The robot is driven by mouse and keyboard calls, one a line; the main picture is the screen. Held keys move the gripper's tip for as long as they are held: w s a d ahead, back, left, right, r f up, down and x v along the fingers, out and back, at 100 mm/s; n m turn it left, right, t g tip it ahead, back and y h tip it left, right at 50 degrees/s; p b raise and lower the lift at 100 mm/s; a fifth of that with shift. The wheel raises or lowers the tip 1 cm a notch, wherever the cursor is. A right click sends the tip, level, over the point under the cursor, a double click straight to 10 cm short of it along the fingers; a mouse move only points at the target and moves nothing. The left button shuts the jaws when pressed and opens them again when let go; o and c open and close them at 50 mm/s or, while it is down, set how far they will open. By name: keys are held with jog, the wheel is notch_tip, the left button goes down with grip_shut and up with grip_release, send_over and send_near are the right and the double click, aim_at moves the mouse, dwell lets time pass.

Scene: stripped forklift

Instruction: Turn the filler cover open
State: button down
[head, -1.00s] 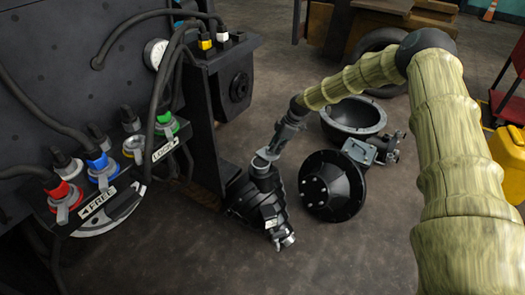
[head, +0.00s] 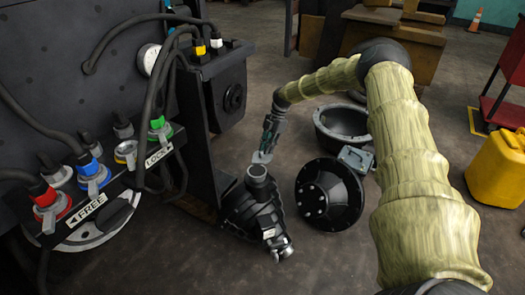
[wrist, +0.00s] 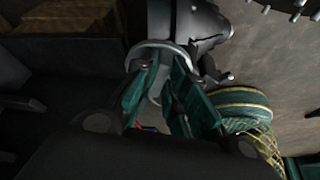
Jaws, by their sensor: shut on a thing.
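A dark ribbed housing (head: 260,213) lies on the floor, with a short round neck (head: 257,181) at its upper end. A small light grey round cover (head: 261,157) shows just beyond the neck's top. My gripper (head: 265,149) is above and behind the neck, its jaws shut on the grey cover. In the wrist view, the green fingers (wrist: 160,92) straddle the grey cover (wrist: 143,54), with the dark housing (wrist: 205,25) beyond it. The neck's top looks dark and uncovered in the head view. Fingertip contact is partly hidden.
A black round drum part (head: 328,192) and an open bowl-shaped casing (head: 342,122) lie to the right. The forklift panel with coloured hose couplings (head: 92,172) stands at the left. A yellow can (head: 498,167) is at the right. Floor in front of the housing is clear.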

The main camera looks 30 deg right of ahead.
jog(key=shift+w+n, duration=0.15)
jog(key=shift+n, duration=0.15)
jog(key=c, duration=1.4)
grip_release()
jog(key=shift+c, duration=0.2)
jog(key=v, duration=1.2)
jog(key=shift+w+a, duration=0.1)
